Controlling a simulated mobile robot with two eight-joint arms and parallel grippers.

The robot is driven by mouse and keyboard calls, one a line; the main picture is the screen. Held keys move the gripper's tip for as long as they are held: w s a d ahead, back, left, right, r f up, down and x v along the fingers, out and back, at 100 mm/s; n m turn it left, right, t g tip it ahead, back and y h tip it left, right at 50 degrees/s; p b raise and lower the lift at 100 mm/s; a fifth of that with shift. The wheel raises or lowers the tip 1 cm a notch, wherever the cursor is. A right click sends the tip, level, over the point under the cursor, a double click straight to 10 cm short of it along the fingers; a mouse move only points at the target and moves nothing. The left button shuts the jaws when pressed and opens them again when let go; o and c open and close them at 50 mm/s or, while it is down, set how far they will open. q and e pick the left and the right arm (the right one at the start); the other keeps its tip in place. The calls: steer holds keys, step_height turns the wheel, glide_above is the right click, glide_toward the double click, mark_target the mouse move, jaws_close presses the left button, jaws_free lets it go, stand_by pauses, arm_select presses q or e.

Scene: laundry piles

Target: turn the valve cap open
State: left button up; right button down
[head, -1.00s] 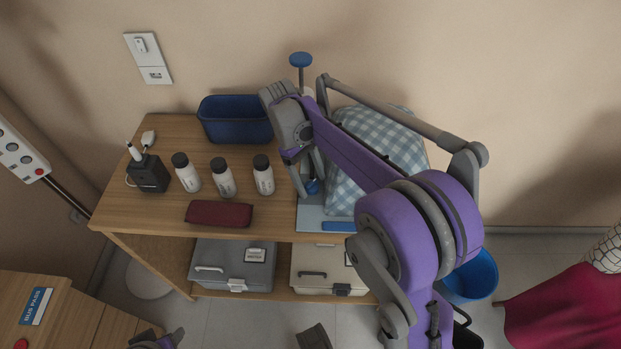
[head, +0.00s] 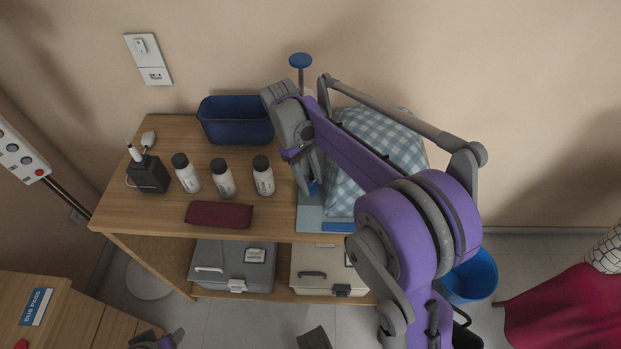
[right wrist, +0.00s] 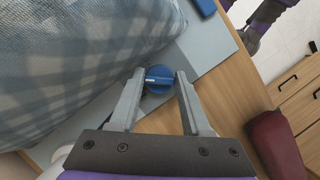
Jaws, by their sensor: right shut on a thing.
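The valve cap (right wrist: 158,79) is a round blue knob with a raised ridge across it, low beside a blue-and-white checked bag (right wrist: 85,60). In the head view only a bit of the cap (head: 314,187) shows below my right gripper (head: 310,178). The right wrist view shows my right gripper (right wrist: 158,80) with its two fingers on either side of the ridge, shut on the cap. The checked bag also shows in the head view (head: 375,145), partly behind my right arm. A part of my left arm shows at the bottom left of the head view; its jaws are unclear.
On the wooden table (head: 140,210) stand several things: white bottles with dark caps (head: 222,180), a blue bin (head: 235,122), a dark red case (head: 219,214) and a black charger block (head: 148,173). A blue-topped post (head: 300,61) rises behind my gripper.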

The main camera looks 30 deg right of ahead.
steer(key=m+y, duration=0.1)
steer(key=m, duration=0.3)
steer(key=shift+d+m+y+p, duration=0.1)
steer(key=shift+m+y+p, duration=0.2)
steer(key=shift+y+p, duration=0.1)
steer(key=m+y, duration=0.1)
steer(key=m, duration=0.4)
steer(key=shift+y, duration=0.4)
steer(key=shift+m+t, duration=0.3)
steer(key=shift+c, duration=1.8)
jaws_free()
steer(key=p+v, duration=0.1)
steer(key=v, duration=1)
steer(key=shift+p, duration=0.3)
steer(key=shift+f, duration=0.1)
